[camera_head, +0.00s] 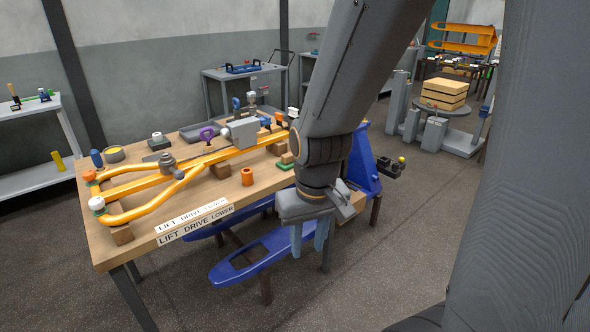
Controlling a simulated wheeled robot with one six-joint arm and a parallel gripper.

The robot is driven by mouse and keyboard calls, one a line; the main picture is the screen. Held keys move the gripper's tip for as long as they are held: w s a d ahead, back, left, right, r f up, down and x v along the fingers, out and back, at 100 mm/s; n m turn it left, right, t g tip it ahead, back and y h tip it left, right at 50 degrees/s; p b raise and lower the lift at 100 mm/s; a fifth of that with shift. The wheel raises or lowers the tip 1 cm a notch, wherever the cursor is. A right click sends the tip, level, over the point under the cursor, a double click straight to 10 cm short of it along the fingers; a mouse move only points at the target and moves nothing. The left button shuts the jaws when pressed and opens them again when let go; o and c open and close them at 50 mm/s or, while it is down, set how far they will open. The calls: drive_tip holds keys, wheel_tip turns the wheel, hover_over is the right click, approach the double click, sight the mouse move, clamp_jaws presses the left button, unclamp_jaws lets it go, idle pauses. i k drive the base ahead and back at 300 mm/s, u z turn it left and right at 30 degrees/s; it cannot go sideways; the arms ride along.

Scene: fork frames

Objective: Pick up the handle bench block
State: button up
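The yellow-orange handle frame (155,183) lies on the wooden workbench (143,247). Small brown wooden blocks sit under it: one block (122,236) at the near left end by the bench edge, another block (221,170) mid-bench, and a block (278,149) farther right. I cannot tell which is the handle bench block. My gripper (309,239) points down, to the right of the bench's near edge, apart from all these blocks. Its two blue-grey fingers are spread with nothing visible between them. My arm hides the right end of the bench.
A small orange cylinder (247,177) and a sign reading LIFT DRIVE LOWER (196,220) are on the bench. A blue fork part (228,272) is low beside my gripper. A blue frame (364,165) stands behind my arm. Floor is clear at the lower right.

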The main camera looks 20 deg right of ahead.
sight(286, 163)
drive_tip(key=z, duration=0.65)
drive_tip(key=i, duration=1.6)
drive_tip(key=u, duration=0.75)
